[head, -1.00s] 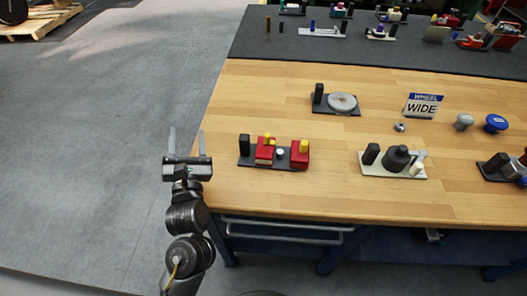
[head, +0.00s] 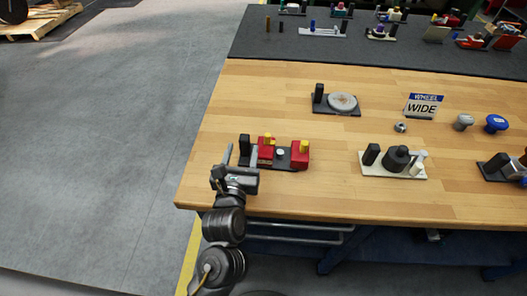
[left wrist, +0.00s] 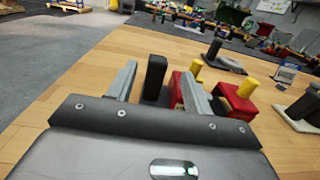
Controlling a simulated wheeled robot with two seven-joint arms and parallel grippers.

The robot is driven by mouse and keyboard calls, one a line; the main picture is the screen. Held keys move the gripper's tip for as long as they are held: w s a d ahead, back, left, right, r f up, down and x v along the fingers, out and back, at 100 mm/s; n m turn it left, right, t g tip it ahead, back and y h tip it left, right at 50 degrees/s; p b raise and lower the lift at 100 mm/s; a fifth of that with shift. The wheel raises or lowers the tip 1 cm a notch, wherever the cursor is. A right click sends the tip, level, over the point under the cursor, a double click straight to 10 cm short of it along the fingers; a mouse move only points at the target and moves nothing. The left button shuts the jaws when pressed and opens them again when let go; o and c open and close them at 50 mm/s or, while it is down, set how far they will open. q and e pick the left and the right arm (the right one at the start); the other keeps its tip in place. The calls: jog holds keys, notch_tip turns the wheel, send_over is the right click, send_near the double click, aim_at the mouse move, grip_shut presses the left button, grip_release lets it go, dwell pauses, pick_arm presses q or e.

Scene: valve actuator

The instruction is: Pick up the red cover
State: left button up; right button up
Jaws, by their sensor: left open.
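Two red blocks with yellow knobs sit on a dark plate (head: 285,165) near the table's left front; I cannot tell which is the red cover. The left red block (head: 265,155) is partly behind my left gripper's finger. The right red block (head: 300,156) is clear of it. A black post (head: 244,144) stands at the plate's left end. My left gripper (head: 240,157) is open and empty, just in front of the plate's left end. In the left wrist view, the black post (left wrist: 155,77) shows between the fingers, and the right red block (left wrist: 238,103) lies to the right.
A grey plate with a black cylinder (head: 395,158) stands to the right. A dark plate with a round disc (head: 342,103) lies behind. A "WHEEL WIDE" sign (head: 423,105), a grey knob (head: 463,122) and a blue knob (head: 496,123) stand farther right.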

aim_at(243, 143)
pick_arm(q)
jog(key=shift+w+a, duration=0.1)
jog(key=shift+w, duration=2.7)
jog(key=shift+s, duration=0.1)
grip_shut()
